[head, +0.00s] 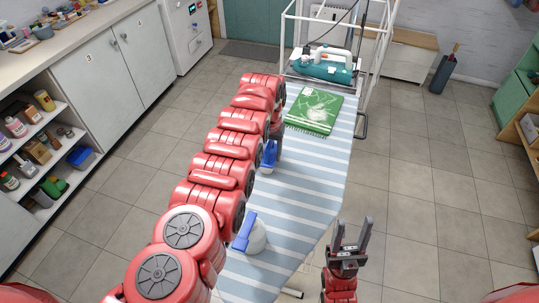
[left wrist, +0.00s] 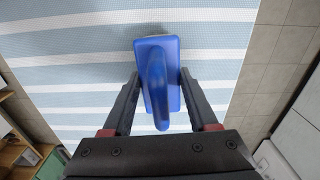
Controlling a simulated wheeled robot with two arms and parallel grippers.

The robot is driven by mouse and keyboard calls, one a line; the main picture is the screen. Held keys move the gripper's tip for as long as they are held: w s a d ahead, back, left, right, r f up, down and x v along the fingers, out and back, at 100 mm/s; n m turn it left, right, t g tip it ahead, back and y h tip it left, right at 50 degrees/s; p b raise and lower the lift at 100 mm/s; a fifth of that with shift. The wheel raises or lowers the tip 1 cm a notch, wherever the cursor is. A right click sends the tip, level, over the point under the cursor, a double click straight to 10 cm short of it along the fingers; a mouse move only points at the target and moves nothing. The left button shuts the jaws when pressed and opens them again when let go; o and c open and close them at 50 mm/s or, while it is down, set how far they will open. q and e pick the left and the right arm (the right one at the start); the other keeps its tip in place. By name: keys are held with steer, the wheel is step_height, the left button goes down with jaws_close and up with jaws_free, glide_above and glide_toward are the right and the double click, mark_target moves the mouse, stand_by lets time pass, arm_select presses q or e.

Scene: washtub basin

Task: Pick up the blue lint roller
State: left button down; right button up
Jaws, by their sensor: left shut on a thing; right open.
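The blue lint roller (left wrist: 160,80) fills the middle of the left wrist view, above the striped cloth. It shows a blue handle and a wide blue block, with a pale edge behind it. My left gripper (left wrist: 158,88) is shut on it, one finger against each side. In the head view the roller (head: 270,154) shows only in part beside my left arm, which hides most of the left gripper. Whether it touches the board is unclear. My right gripper (head: 350,238) is open and empty, right of the board's near end.
A white counter with shelves (head: 45,150) stands left. The floor right is clear.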

mark_target(271, 146)
arm_select(q)
steer(key=shift+r, duration=0.1)
steer(key=shift+r+p, duration=0.5)
steer(key=shift+p, duration=0.1)
step_height(271, 146, up, 3)
steer(key=p, duration=0.2)
steer(key=shift+p, duration=0.4)
steer(key=p, duration=0.2)
steer(key=shift+s+d+r+p, duration=0.3)
steer(key=s+p, duration=0.1)
steer(key=p, duration=0.2)
steer(key=s+a+p, duration=0.1)
steer(key=s+p, duration=0.1)
steer(key=p, duration=0.2)
steer(key=s+a+p, duration=0.1)
steer(key=s+p, duration=0.1)
steer(key=p, duration=0.2)
steer(key=shift+s+a+f, duration=0.1)
steer(key=shift+a+f, duration=0.05)
steer(key=shift+f, duration=0.25)
steer(key=s+a+r+p, duration=0.1)
steer(key=s+a, duration=0.1)
steer(key=s, duration=0.7)
steer(key=shift+s+p, duration=0.4)
steer(key=shift+a, duration=0.1)
